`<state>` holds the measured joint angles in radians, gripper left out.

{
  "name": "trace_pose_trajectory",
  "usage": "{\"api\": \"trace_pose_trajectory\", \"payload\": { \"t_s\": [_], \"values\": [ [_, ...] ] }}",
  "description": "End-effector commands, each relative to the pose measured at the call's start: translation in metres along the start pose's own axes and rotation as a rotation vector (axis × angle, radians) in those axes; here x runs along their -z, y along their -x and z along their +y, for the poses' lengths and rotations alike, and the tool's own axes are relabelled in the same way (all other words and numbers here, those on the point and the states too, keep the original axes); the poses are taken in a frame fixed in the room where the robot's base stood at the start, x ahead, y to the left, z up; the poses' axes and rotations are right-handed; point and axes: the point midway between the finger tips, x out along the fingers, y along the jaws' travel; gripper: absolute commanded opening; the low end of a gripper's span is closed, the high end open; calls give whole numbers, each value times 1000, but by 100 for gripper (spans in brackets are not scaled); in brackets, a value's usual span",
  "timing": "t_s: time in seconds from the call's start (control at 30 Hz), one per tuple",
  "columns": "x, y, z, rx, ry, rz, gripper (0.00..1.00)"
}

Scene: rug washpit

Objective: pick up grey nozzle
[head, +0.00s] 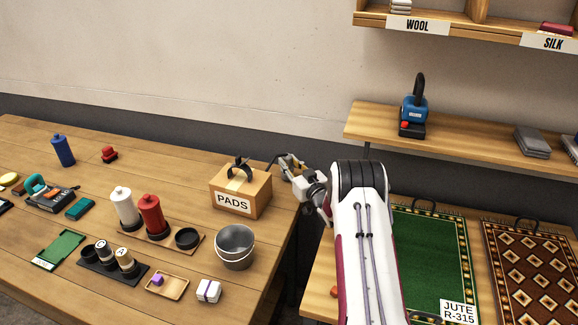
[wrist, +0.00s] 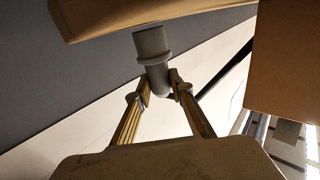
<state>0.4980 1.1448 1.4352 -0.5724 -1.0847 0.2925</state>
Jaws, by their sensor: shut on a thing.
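My gripper (head: 286,166) is at the right of the cardboard box marked PADS (head: 255,197), near its back corner and raised above the table. In the wrist view my gripper (wrist: 160,86) is shut on the grey nozzle (wrist: 152,46), a short grey cylinder with a collar. The two fingers press its rounded lower end from both sides. The nozzle's other end sticks out past the fingertips. In the head view the nozzle is too small to make out clearly at the gripper.
The wooden table (head: 190,160) also holds a metal bucket (head: 235,246), red and white bottles (head: 152,214) on a board, a black cup tray (head: 112,275) and a small wooden tray (head: 168,286). A shelf (head: 460,140) with a blue tool (head: 413,112) is at the right.

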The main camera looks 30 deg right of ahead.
Motion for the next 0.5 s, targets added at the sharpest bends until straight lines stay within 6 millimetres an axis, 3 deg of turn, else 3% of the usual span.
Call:
{"api": "trace_pose_trajectory", "payload": {
  "t_s": [0.5],
  "values": [
    [60,0,0,1,2,2,0]
  ]
}}
